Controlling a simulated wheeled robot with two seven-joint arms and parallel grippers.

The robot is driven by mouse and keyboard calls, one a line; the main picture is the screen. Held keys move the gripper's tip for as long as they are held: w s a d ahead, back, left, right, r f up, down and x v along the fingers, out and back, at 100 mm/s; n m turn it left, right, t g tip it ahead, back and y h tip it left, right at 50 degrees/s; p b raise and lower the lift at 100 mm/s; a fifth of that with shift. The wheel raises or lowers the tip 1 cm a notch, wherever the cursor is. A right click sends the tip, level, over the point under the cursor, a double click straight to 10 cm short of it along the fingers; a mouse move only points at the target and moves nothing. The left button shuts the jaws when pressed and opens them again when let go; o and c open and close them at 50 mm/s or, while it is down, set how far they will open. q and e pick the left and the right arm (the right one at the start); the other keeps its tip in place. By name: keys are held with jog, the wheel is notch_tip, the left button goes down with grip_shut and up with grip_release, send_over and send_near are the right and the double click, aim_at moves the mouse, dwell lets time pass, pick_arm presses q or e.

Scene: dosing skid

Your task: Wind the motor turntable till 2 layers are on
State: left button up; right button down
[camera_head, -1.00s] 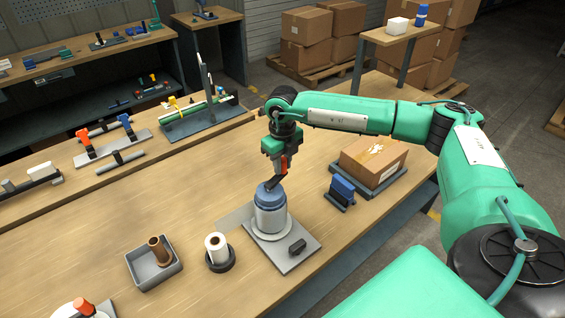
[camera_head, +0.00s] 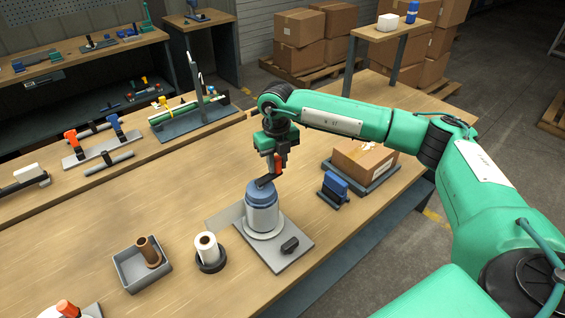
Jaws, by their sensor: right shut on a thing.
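The motor (camera_head: 262,213), a grey cylinder with a blue-grey top, stands upright on a round light turntable (camera_head: 262,232) on a grey base plate (camera_head: 292,259). A dark crank-like arm (camera_head: 264,182) with an orange-red grip (camera_head: 277,166) sits at the motor's top. My right gripper (camera_head: 276,155) is above the motor, shut on the orange-red grip; its fingertips are small and partly hidden. A white roll (camera_head: 206,247) stands upright in a dark holder left of the turntable. A thin greyish sheet (camera_head: 224,217) shows beside the motor; wound layers cannot be made out. My left gripper is not in view.
A grey bin (camera_head: 130,275) with a brown tube (camera_head: 148,252) stands left of the roll. Bare table lies behind the bin.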

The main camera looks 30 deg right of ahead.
jog(key=c, duration=1.2)
grip_release()
notch_tip(320, 180, up, 14)
jog(key=b, duration=0.3)
jog(key=shift+b, duration=0.3)
jog(key=shift+f, duration=0.1)
